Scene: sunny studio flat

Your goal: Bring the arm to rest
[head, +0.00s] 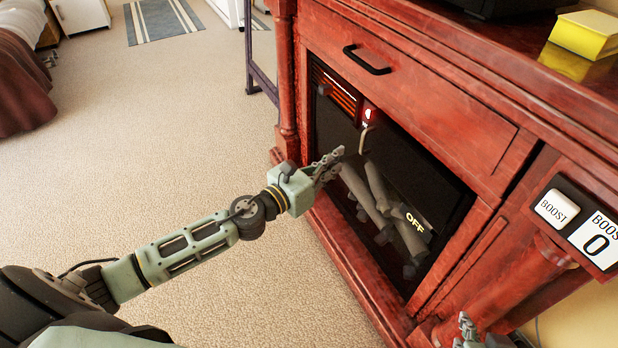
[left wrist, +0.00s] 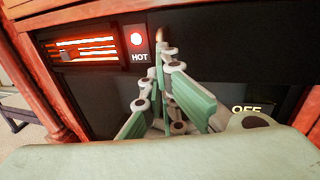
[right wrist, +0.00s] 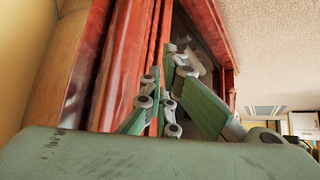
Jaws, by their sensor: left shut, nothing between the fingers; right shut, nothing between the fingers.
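My left arm (head: 190,250) reaches in from the lower left across the carpet. Its gripper (head: 332,160) is shut and empty, in front of the dark panel of a red wooden fireplace cabinet (head: 440,100). A small upright handle (head: 367,138) on the panel is just beyond the fingertips; in the left wrist view the fingers (left wrist: 163,55) partly cover this handle (left wrist: 162,34). I cannot tell whether they touch it. My right gripper (head: 467,326) is at the bottom edge, low beside the cabinet; its closed, empty fingers show in the right wrist view (right wrist: 173,55).
A red light (left wrist: 136,39) marked HOT and a glowing vent (left wrist: 85,48) are on the panel, with an OFF label (head: 415,222). A yellow box (head: 585,35) sits on top. Open carpet (head: 150,140) lies left.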

